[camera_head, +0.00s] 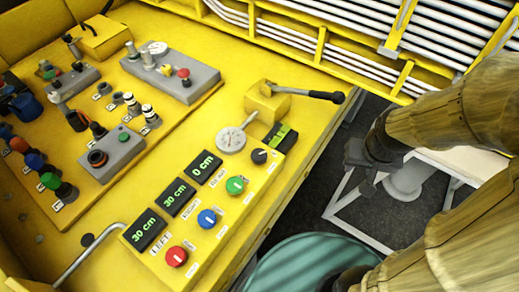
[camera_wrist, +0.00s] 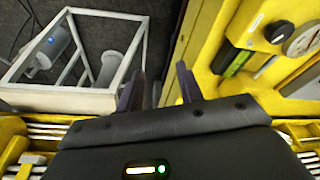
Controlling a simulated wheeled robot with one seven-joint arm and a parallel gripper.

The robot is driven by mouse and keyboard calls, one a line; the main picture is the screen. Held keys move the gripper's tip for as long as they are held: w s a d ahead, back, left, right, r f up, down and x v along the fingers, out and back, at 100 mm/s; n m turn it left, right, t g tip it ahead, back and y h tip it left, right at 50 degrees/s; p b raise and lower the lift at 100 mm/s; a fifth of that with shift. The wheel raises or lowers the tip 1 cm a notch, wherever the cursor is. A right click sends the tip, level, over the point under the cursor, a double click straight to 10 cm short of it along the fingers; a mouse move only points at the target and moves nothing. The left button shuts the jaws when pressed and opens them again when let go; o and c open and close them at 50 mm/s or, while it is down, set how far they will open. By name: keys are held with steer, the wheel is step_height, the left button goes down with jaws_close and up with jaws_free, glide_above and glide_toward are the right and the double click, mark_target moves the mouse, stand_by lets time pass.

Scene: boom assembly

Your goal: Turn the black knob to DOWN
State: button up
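The black knob (camera_head: 259,156) sits at the top end of a row of knobs on the yellow control panel (camera_head: 195,262). A small white label lies beside it, too small to read, and I cannot tell which way the knob points. A round black knob also shows in the wrist view (camera_wrist: 278,32), at the upper right beside a gauge. My gripper (camera_head: 360,165) is to the right of the panel, over the grey floor, well apart from the knob. In the wrist view its two fingers (camera_wrist: 160,72) stand apart with nothing between them.
Green (camera_head: 236,186), blue (camera_head: 207,218) and red (camera_head: 176,256) knobs line the panel beside green displays (camera_head: 178,197). A gauge (camera_head: 231,139) and a black-handled lever (camera_head: 310,94) stand near the black knob. A white frame (camera_head: 340,205) is below my gripper.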

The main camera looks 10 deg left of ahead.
steer(key=o, duration=0.7)
steer(key=shift+w+a+r, duration=0.1)
steer(key=shift+w+a, duration=0.15)
steer(key=shift+c, duration=0.2)
step_height(320, 180, up, 3)
steer(key=n+g+h, duration=0.3)
steer(key=n+h, duration=0.2)
steer(key=n, duration=1.2)
glide_above(258, 154)
steer(key=w+a, duration=0.1)
steer(key=a, duration=0.6)
steer(key=shift+r, duration=0.2)
steer(key=p+x, duration=0.1)
steer(key=x, duration=0.4)
steer(key=p+x, duration=0.1)
steer(key=x, duration=0.5)
steer(key=p+x, duration=0.1)
steer(key=x, duration=0.5)
steer(key=shift+s+a+f+p, duration=0.1)
steer(key=shift+a+f+p, duration=0.15)
steer(key=shift+f+p, duration=0.1)
steer(key=shift+m+y, duration=0.3)
steer(key=c, duration=1)
